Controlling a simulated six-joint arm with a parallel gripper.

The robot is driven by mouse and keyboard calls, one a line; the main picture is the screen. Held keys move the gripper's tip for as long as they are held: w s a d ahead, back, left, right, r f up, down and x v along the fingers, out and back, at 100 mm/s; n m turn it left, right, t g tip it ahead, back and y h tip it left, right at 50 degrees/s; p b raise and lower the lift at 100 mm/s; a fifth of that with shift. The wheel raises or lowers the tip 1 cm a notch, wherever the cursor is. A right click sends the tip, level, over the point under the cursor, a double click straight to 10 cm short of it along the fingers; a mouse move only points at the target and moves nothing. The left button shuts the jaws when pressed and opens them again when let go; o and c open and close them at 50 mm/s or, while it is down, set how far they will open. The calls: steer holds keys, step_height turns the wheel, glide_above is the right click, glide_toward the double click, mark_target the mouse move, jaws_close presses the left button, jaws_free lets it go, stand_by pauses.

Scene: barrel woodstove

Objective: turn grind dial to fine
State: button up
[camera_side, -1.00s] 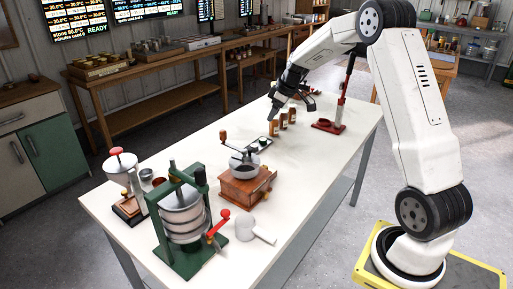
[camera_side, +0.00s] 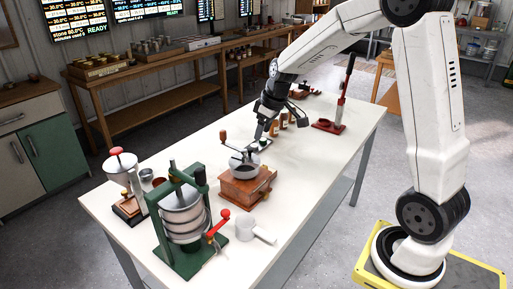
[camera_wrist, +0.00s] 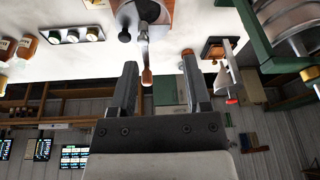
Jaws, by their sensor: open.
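The wooden grinder (camera_side: 240,193) with a grey bowl top and a crank stands mid-table. In the wrist view the grinder (camera_wrist: 154,10) is cut off at the top edge. Its crank knob (camera_side: 223,135) points up at the left; in the wrist view the knob (camera_wrist: 147,77) appears between my fingers. I cannot make out the grind dial or its marks in either view. My gripper (camera_side: 256,137) is behind the grinder, apart from it and above the table near a small tray. In the wrist view my gripper (camera_wrist: 162,70) is open and shows nothing clasped.
A red lever stand (camera_side: 330,126) is at the right.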

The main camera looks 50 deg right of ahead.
steer(key=shift+s+a, duration=0.65)
steer(key=shift+a, duration=0.3)
steer(key=shift+s+a, duration=0.6)
steer(key=shift+a, duration=0.3)
steer(key=shift+r, duration=0.1)
step_height(320, 180, up, 5)
steer(key=w+d+m+t, duration=0.1)
steer(key=w+d, duration=0.3)
steer(key=d, duration=0.4)
steer(key=w+d+m, duration=0.1)
steer(key=w+d, duration=0.2)
steer(key=d, duration=0.6)
steer(key=shift+h, duration=0.4)
steer(key=f, duration=2.1)
steer(key=shift+w+a+f, duration=0.25)
steer(key=shift+a+f, duration=0.1)
steer(key=shift+f, duration=0.05)
